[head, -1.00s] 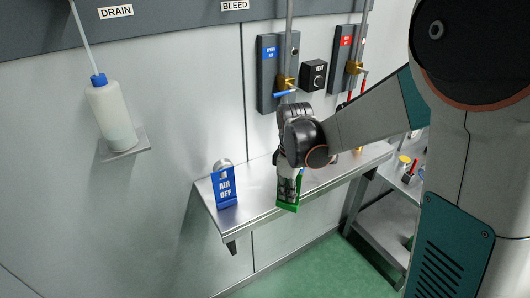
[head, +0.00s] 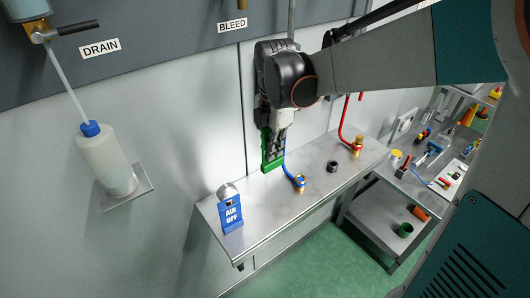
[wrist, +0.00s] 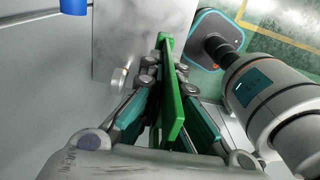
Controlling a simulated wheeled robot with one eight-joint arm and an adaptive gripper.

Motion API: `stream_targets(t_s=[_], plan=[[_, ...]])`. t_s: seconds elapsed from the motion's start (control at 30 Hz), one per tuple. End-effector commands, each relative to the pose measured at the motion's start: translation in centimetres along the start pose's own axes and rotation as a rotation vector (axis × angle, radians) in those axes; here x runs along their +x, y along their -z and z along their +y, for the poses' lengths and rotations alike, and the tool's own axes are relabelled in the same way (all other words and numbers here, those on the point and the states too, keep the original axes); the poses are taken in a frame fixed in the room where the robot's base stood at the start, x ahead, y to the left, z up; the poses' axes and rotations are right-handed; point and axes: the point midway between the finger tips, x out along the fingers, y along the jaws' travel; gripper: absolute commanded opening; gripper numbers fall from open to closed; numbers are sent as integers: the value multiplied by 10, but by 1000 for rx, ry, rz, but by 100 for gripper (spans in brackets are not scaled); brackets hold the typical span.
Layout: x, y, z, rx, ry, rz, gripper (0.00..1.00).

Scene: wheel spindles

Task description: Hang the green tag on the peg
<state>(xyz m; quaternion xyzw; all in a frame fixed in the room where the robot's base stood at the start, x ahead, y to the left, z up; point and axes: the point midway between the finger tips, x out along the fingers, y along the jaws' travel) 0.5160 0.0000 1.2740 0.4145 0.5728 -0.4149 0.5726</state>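The green tag (head: 273,151) is held between the fingers of my gripper (head: 275,138), which is shut on it. In the head view it hangs down over the metal shelf, right of and higher than the blue AIR OFF tag (head: 230,213). In the wrist view the green tag (wrist: 173,100) shows as a long thin plate, edge-on between the finger pads of my gripper (wrist: 165,70). A small metal fitting (wrist: 120,80) shows left of the fingers; I cannot tell whether it is the peg. No peg is clearly visible in the head view.
A cluttered cart (head: 385,232) is at right.

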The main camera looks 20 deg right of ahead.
Motion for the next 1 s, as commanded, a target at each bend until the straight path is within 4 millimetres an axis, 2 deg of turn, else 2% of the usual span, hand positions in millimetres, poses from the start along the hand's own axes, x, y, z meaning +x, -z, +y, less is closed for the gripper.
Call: stream_targets(t_s=[0.23,0.33,0.8,1.0], plan=[[3,1,-1,1,0,0,0],[14,0,0,2,0,0,0],[124,0,0,3,0,0,0],[150,0,0,3,0,0,0]])
